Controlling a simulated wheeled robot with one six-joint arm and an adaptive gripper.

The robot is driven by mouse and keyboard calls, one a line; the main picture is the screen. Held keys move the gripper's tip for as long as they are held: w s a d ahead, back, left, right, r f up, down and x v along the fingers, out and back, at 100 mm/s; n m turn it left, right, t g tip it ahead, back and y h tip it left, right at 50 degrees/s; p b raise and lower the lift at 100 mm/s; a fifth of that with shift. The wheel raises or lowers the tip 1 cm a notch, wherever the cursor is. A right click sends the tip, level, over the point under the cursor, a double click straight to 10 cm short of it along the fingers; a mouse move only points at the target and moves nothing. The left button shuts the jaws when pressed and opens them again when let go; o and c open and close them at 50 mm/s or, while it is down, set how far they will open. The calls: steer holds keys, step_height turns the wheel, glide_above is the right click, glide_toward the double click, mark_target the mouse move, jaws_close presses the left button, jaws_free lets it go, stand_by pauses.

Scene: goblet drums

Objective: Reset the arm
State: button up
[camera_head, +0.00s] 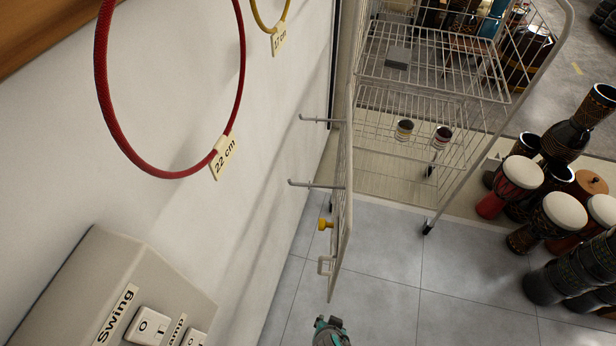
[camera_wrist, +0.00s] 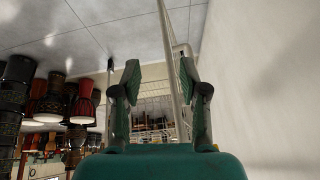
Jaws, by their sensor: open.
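My gripper (camera_wrist: 160,75) shows in the wrist view with its two dark green fingers spread apart and nothing held between them. The pale edge of a wire door (camera_wrist: 173,50) runs through the picture between the fingers, seen beyond or beside them; I cannot tell how far off it is. In the head view only a small teal and dark part of my arm (camera_head: 331,332) shows at the bottom edge, just below the low end of the wire door (camera_head: 343,225). The fingertips cannot be made out there.
The door has a yellow knob (camera_head: 325,224) and hooks, and stands open from a wire cage (camera_head: 430,75) holding small cups. A switch box (camera_head: 125,290) and a red ring (camera_head: 170,174) are at the left wall. Several goblet drums (camera_head: 560,215) stand right. Tiled floor (camera_head: 455,285) is clear.

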steer(key=s+d+r+n+t+y, duration=0.3)
steer(key=s+d+r+t, duration=0.1)
steer(key=s+d+r, duration=0.35)
steer(key=s+d+r+t+h, duration=0.1)
steer(key=s+d+r+t, duration=0.1)
steer(key=r, duration=0.7)
steer(key=s+d+r+n+t+h, duration=0.1)
steer(key=s+d+r+t, duration=0.2)
steer(key=s+r, duration=0.3)
step_height(320, 180, up, 4)
steer(key=shift+s+r+n+t, duration=0.2)
steer(key=shift+n+t, duration=0.1)
steer(key=shift+t, duration=0.2)
steer(key=shift+w+d, duration=0.1)
steer(key=shift+d, duration=0.05)
